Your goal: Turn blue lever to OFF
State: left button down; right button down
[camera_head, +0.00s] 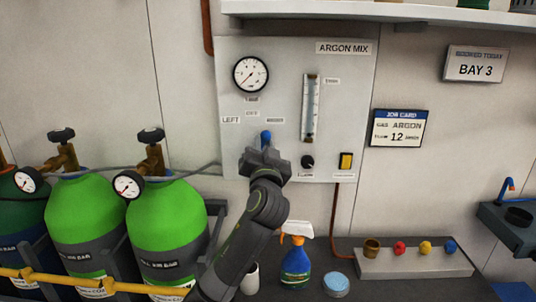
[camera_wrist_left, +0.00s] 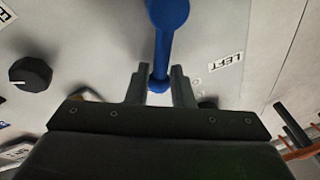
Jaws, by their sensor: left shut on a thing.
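The blue lever (camera_head: 266,137) is on the grey ARGON MIX panel, below the labels LEFT (camera_head: 231,120) and, to its right, a small label (camera_head: 274,120). My left gripper (camera_head: 264,152) reaches up to it from below and hides its lower part in the head view. In the left wrist view the blue lever (camera_wrist_left: 168,40) comes down from the top edge, and its narrow end sits between the two fingers of my left gripper (camera_wrist_left: 158,88). The gripper is shut on that end. My right gripper is not in view.
A black knob (camera_head: 307,162) and a yellow switch (camera_head: 346,161) are right of the lever; a gauge (camera_head: 251,74) is above. Green cylinders (camera_head: 165,222) stand at the left. A spray bottle (camera_head: 296,266) and a tray of coloured caps (camera_head: 412,263) are on the bench.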

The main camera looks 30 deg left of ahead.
pick_arm(q)
jog(key=n, duration=0.1)
jog(key=a+n, duration=0.1)
jog(key=s+r+n+g+y+b, duration=0.1)
jog(key=n, duration=0.1)
jog(key=shift+a, duration=0.15)
jog(key=shift+s+a+r+n+g, duration=0.15)
jog(key=shift+a+n+g, duration=0.25)
jog(key=shift+n, duration=0.7)
jog(key=c, duration=1.4)
grip_release()
jog(key=shift+c, duration=0.2)
jog(key=shift+o, duration=0.2)
jog(key=shift+s+f, duration=0.1)
jog(key=shift+f, duration=0.1)
